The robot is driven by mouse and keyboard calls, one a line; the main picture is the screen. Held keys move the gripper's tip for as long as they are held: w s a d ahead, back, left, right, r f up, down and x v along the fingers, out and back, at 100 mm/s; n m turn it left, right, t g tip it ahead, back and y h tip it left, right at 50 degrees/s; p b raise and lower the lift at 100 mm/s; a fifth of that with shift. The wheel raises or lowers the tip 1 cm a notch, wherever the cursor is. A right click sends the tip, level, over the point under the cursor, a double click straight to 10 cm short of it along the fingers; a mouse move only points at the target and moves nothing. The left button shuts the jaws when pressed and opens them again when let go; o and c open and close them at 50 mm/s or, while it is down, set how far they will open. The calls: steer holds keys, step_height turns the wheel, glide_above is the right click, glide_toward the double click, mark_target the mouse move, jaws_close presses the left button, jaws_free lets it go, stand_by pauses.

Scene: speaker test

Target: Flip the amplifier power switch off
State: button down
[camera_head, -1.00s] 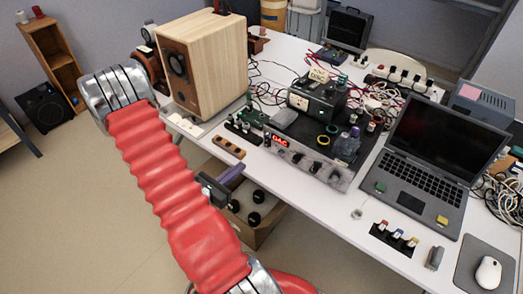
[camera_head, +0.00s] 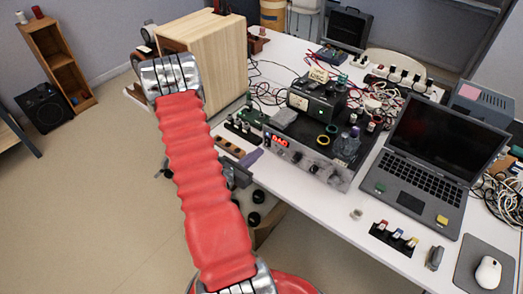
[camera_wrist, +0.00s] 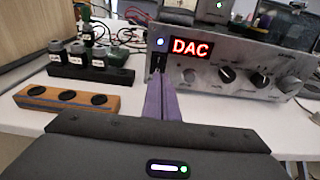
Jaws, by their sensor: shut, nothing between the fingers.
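The amplifier is a silver-fronted unit (camera_head: 310,163) on the white table, with a red DAC display that also shows in the wrist view (camera_wrist: 190,47). A blue light (camera_wrist: 160,42) is lit at the left end of its front panel. Just below it is a small dark power switch (camera_wrist: 156,61), partly hidden by my fingertips. My gripper (camera_wrist: 162,72) has purple fingers, shut and empty, right before the switch. I cannot tell whether they touch it.
A wooden speaker (camera_head: 222,60) stands behind my arm. An open laptop (camera_head: 432,150) is right of the amplifier. Cables crowd the table behind.

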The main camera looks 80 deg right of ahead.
mark_target(268, 146)
steer(key=shift+x, duration=1.6)
steer(key=shift+s, duration=0.15)
